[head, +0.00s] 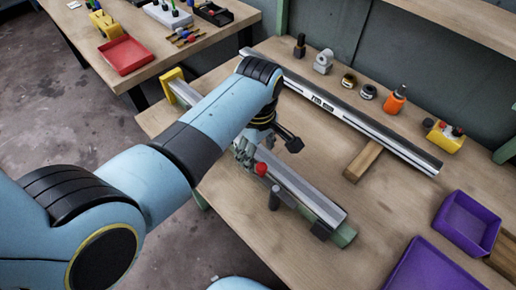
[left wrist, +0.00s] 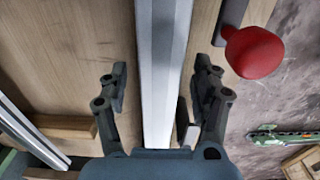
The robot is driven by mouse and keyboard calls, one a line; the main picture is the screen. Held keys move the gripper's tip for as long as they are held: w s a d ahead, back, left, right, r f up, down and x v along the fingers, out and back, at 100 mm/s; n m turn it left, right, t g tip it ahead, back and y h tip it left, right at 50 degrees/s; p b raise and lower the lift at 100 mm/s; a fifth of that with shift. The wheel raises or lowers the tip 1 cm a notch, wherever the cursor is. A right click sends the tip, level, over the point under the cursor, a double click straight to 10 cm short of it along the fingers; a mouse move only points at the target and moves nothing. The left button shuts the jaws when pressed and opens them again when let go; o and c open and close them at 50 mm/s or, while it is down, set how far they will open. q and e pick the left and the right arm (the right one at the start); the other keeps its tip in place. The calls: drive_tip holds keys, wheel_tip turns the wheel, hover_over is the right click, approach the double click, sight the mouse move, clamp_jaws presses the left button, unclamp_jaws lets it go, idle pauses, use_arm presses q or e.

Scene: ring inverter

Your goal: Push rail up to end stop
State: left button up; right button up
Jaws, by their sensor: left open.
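A silver rail (head: 305,190) lies along a narrow green bed (head: 344,237) on the wooden bench, running from back left to front right; my left arm hides its middle. In the left wrist view the rail (left wrist: 163,40) runs straight between the fingers. My left gripper (head: 268,143) is open over the rail, a finger on each side (left wrist: 160,78); I cannot tell whether they touch it. A yellow block (head: 173,78) stands at the far left end and a dark block (head: 322,230) near the front end; which is the end stop is unclear. My right gripper is not in view.
A red knob (head: 261,169) is close beside the gripper, also in the wrist view (left wrist: 254,52). A long black-and-white bar (head: 340,108) lies behind, with a wooden block (head: 362,160) beside it. Purple trays (head: 467,225) stand at right. The bench between is clear.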

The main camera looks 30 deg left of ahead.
use_arm(q)
clamp_jaws()
unclamp_jaws()
idle(0.5)
